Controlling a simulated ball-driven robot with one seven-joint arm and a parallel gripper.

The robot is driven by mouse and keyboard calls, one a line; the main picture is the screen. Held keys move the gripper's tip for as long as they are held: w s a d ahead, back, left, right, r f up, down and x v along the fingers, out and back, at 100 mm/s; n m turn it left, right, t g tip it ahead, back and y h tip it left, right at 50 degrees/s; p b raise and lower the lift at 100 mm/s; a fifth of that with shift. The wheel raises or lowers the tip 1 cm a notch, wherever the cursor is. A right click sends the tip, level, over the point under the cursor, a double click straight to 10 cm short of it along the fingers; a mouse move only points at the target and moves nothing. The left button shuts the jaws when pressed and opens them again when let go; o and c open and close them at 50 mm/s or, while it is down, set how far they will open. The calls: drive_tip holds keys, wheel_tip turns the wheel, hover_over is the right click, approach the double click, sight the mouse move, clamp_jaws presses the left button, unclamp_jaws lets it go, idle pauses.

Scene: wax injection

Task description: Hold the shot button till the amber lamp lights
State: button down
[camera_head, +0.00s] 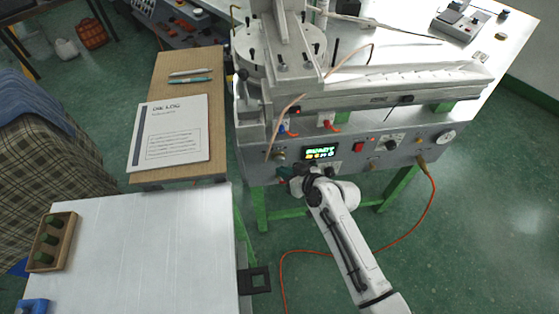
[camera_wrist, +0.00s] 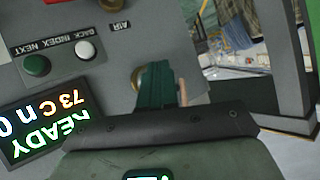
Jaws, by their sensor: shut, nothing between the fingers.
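The grey control panel (camera_head: 395,160) of the wax machine carries a lit display (camera_head: 320,153). In the wrist view the display (camera_wrist: 45,130) appears upside down, with READY in green and 73C in yellow-orange. My gripper (camera_head: 285,174) is at the panel's lower edge, left of and below the display. In the wrist view my gripper (camera_wrist: 160,84) shows its dark green fingers shut and empty, partly over a brass round fitting (camera_wrist: 137,76). I cannot tell whether they touch it. I cannot pick out the shot button or a lit amber lamp.
A green button (camera_wrist: 37,65) and a white button (camera_wrist: 85,50) sit beside the display, labelled INDEX NEXT and BACK. A red button (camera_head: 358,147) is right of the display. A white table (camera_head: 150,245) stands at the left; an orange hose (camera_head: 405,238) loops across the floor.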

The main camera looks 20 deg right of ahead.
idle(0.4)
drive_tip(key=shift+w+d+b, duration=0.1)
drive_tip(key=shift+w+b, duration=0.2)
drive_tip(key=shift+w, duration=0.1)
drive_tip(key=shift+w+d+r+b, duration=0.15)
drive_tip(key=shift+w+b, duration=0.2)
drive_tip(key=shift+w, duration=0.2)
idle(2.9)
drive_tip(key=shift+s, duration=0.2)
drive_tip(key=shift+s+a+p, duration=0.25)
drive_tip(key=shift+s+p, duration=0.05)
drive_tip(key=shift+s, duration=0.45)
drive_tip(key=shift+s+a+p, duration=0.25)
drive_tip(key=shift+s+p, duration=0.05)
drive_tip(key=shift+s, duration=0.5)
drive_tip(key=shift+s+a+p, duration=0.25)
drive_tip(key=shift+s, duration=0.55)
drive_tip(key=shift+s+a+p, duration=0.25)
drive_tip(key=shift+s+p, duration=0.05)
drive_tip(key=shift+s, duration=0.5)
